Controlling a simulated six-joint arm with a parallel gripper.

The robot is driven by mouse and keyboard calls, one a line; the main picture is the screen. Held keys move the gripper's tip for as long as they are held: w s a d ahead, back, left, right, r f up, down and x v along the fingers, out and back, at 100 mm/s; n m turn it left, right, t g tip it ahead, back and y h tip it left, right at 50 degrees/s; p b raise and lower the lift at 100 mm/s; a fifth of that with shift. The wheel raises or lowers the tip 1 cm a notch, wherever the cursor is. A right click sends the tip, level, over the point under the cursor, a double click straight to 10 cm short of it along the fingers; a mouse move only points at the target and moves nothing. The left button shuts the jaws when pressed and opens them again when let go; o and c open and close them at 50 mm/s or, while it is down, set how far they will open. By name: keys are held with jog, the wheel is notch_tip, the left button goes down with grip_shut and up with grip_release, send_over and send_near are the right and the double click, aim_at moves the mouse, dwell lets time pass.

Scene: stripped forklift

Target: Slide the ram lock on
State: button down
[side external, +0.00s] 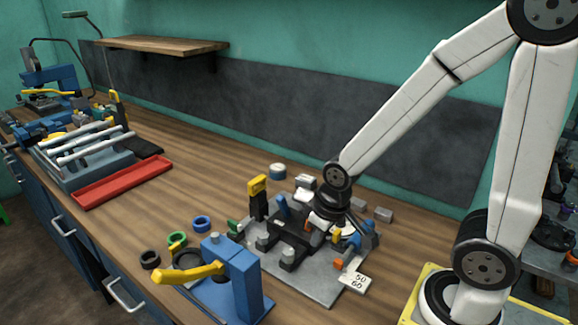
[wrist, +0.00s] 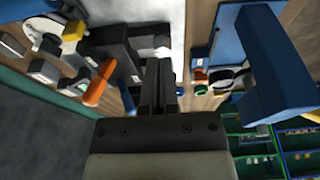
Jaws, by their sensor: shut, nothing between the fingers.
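The stripped forklift (side external: 290,228) stands on a grey plate (side external: 318,292) on the bench, with black, blue, orange and yellow parts. I cannot tell which part is the ram lock. My gripper (side external: 328,222) is low over the right half of the forklift, and its fingertips are hidden among the parts. In the wrist view my gripper (wrist: 158,65) is shut, its fingers together with nothing between them. Beside the fingers to the left are a black block (wrist: 112,45) and an orange handle (wrist: 98,84). I cannot tell whether the fingers touch anything.
A blue press with a yellow lever (side external: 192,274) stands in front of the plate. Blue (side external: 201,223), green and black rings lie left of it. A card marked 50 60 (side external: 357,282) lies at the plate's right corner. A red tray (side external: 123,182) is far left.

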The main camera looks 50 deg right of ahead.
dwell(0.4)
jog(key=c, duration=0.8)
grip_release()
jog(key=shift+o, duration=1)
jog(key=shift+d, duration=0.2)
jog(key=m+g+y, duration=0.3)
jog(key=m+y, duration=0.1)
jog(key=m, duration=1.2)
send_over(337, 231)
jog(key=d, duration=0.2)
jog(key=f, duration=0.1)
jog(key=shift+s+d+f+m+y, duration=0.15)
jog(key=shift+d+m+y, duration=0.25)
jog(key=shift+m, duration=0.6)
jog(key=shift+f, duration=0.15)
jog(key=shift+x, duration=3.75)
jog(key=shift+c, duration=0.2)
